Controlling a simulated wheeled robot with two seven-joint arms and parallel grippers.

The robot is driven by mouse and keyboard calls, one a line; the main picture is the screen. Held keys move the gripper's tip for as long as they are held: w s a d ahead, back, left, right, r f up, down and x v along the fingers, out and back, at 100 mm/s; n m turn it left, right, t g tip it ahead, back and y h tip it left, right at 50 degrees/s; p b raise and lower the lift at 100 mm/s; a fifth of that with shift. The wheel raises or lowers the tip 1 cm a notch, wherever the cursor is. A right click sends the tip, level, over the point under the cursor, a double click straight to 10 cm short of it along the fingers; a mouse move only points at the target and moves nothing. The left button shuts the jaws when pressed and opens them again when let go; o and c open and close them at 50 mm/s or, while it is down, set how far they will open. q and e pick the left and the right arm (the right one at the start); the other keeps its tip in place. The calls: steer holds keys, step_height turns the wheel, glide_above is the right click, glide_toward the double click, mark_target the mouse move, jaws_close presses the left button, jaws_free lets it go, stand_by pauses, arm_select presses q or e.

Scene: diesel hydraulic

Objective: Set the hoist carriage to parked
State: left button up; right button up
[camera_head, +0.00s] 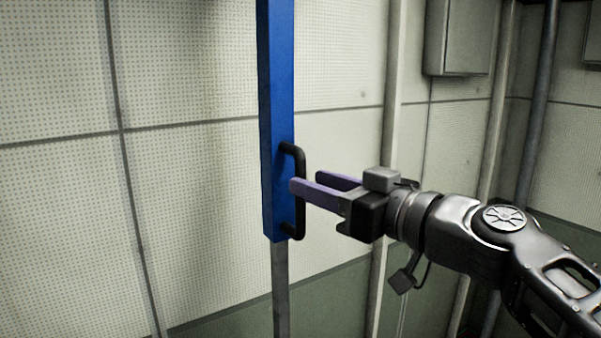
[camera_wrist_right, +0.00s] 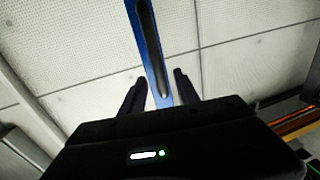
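The hoist carriage shows as a tall blue bar (camera_head: 277,110) with a black D-shaped handle (camera_head: 299,165) on its right side near its lower end. My right gripper (camera_head: 306,182) is at the handle, with its two purple fingers apart and pointing left, one on the near side and one behind. In the right wrist view, the fingers (camera_wrist_right: 157,82) stand open with the blue bar (camera_wrist_right: 136,14) and black handle (camera_wrist_right: 151,50) between them. A gap shows on both sides, so they do not look closed on the handle. My left gripper is not in view.
A grey post (camera_head: 280,290) continues below the blue bar. Pale perforated wall panels (camera_head: 190,70) stand behind. A grey box (camera_head: 460,38) hangs on the wall at upper right, and vertical pipes (camera_head: 540,100) run at the right.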

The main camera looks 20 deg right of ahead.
mark_target(301, 228)
steer(key=shift+p+x, duration=0.4)
steer(key=shift+x, duration=1.55)
jaws_close()
